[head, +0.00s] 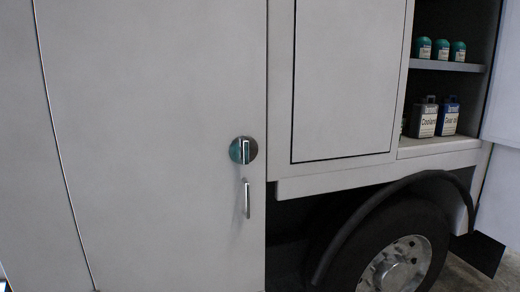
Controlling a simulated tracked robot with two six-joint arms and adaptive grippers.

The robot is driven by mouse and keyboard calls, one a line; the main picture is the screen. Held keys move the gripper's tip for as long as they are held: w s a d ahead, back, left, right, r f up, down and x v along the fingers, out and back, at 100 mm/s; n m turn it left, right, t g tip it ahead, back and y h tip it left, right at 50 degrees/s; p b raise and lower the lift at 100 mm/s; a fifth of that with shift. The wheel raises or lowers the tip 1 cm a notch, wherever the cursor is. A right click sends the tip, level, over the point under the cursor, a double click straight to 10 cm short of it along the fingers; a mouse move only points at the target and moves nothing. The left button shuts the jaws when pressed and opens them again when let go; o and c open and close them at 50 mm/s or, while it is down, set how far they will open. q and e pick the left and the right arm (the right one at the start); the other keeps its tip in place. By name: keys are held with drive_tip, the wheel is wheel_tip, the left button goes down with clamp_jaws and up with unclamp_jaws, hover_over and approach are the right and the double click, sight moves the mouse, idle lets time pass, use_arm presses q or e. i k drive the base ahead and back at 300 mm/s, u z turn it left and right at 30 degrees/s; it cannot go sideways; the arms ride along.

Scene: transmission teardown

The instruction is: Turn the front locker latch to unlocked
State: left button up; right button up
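The front locker latch (245,150) is a round knob on the right part of a large light-grey locker door (150,140). Its disc is teal on the left half and dark on the right half. A pale bar handle stands upright across it. A silver pull handle (247,198) is mounted upright just below the latch. The door looks shut. Neither of my grippers is in view.
A closed panel (345,80) is right of the door. Farther right, an open compartment holds teal-capped bottles (442,50) above and jugs (424,119) labelled Coolant and Gear oil (449,118) below. A wheel (400,255) under a dark fender (370,210) is below.

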sight(245, 151)
drive_tip(key=u, duration=0.35)
drive_tip(key=i, duration=1)
drive_tip(key=z, duration=0.35)
